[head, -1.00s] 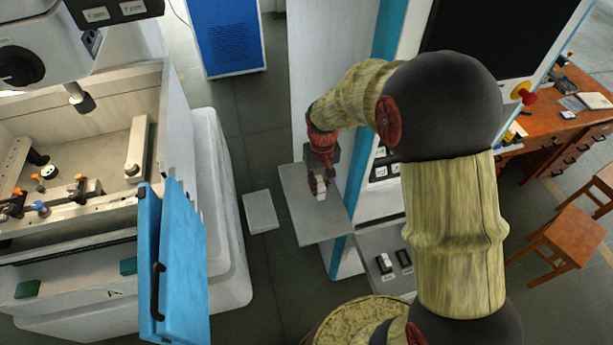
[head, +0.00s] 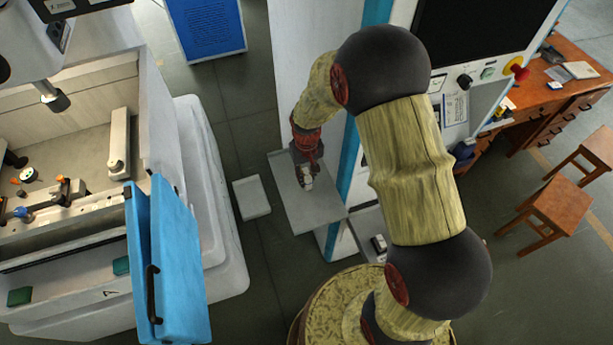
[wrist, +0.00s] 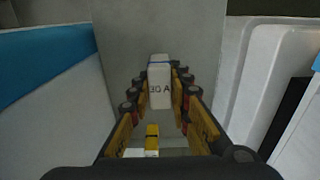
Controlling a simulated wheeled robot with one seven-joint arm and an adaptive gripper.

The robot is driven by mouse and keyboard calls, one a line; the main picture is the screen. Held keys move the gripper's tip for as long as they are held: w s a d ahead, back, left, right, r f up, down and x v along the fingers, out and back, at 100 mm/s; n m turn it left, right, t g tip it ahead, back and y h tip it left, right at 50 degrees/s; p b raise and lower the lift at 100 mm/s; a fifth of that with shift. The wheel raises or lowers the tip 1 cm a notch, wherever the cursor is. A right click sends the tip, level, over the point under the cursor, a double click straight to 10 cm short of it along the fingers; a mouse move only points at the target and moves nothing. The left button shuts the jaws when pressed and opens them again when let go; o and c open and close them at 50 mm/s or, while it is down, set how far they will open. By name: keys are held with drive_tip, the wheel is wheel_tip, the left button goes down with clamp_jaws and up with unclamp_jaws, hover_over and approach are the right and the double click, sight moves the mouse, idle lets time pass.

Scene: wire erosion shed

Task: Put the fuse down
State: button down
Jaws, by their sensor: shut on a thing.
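In the head view, the fuse (head: 307,183) shows as a small white piece under my gripper (head: 306,174). Both are over the grey shelf (head: 325,208) on the side of the white cabinet. I cannot tell whether the fuse touches the shelf.
A machine with an open blue door (head: 165,265) stands at the left. A pale flat plate (head: 252,198) lies left of the shelf. A small dark-and-white item (head: 379,244) is right of the shelf. A wooden desk (head: 545,100) and stools (head: 550,215) stand at the right.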

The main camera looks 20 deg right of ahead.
drive_tip(key=shift+f, duration=0.3)
drive_tip(key=shift+f, duration=0.2)
drive_tip(key=c, duration=1.8)
unclamp_jaws()
drive_tip(key=shift+o, duration=0.7)
drive_tip(key=shift+r, duration=0.15)
